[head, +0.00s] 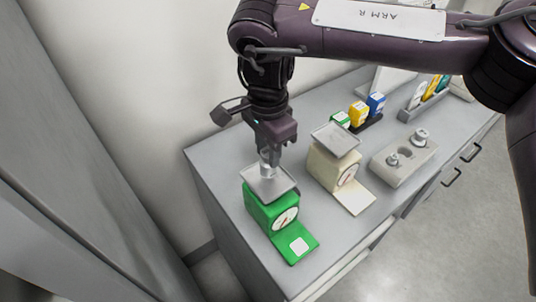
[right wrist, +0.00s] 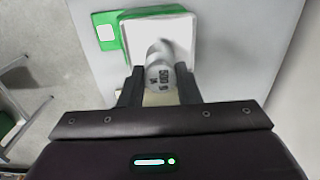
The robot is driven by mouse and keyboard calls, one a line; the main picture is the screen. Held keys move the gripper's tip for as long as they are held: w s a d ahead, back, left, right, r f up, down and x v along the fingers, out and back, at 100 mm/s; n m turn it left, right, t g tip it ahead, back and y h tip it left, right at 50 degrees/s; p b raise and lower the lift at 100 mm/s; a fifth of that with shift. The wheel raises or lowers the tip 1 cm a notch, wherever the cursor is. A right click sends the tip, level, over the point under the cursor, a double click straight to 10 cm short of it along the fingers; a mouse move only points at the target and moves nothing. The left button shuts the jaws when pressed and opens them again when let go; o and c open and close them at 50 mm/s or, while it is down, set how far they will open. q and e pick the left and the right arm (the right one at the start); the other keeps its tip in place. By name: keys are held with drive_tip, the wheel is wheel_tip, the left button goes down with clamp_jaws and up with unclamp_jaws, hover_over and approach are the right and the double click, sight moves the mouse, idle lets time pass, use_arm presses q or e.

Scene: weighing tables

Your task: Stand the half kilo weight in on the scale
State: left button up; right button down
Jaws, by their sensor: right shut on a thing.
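My right gripper (head: 268,150) is shut on a silvery cylindrical weight (head: 267,169) over the pan of the green scale (head: 274,212). I cannot tell whether the weight's base touches the pan. A cream scale (head: 332,172) with an empty pan stands to the right. My left gripper is not in view.
A grey weight block (head: 402,168) with weights in it stands right of the cream scale. Small blue, yellow and green boxes (head: 359,112) stand behind. More items stand in a holder (head: 425,98) at the back right. A wall runs behind the grey table (head: 218,160).

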drive_tip(key=shift+f, duration=1.1)
drive_tip(key=c, duration=1.1)
unclamp_jaws()
drive_tip(key=shift+f, duration=0.15)
drive_tip(key=shift+o, duration=0.2)
drive_tip(key=shift+r, duration=0.6)
wheel_tip(320, 180, up, 11)
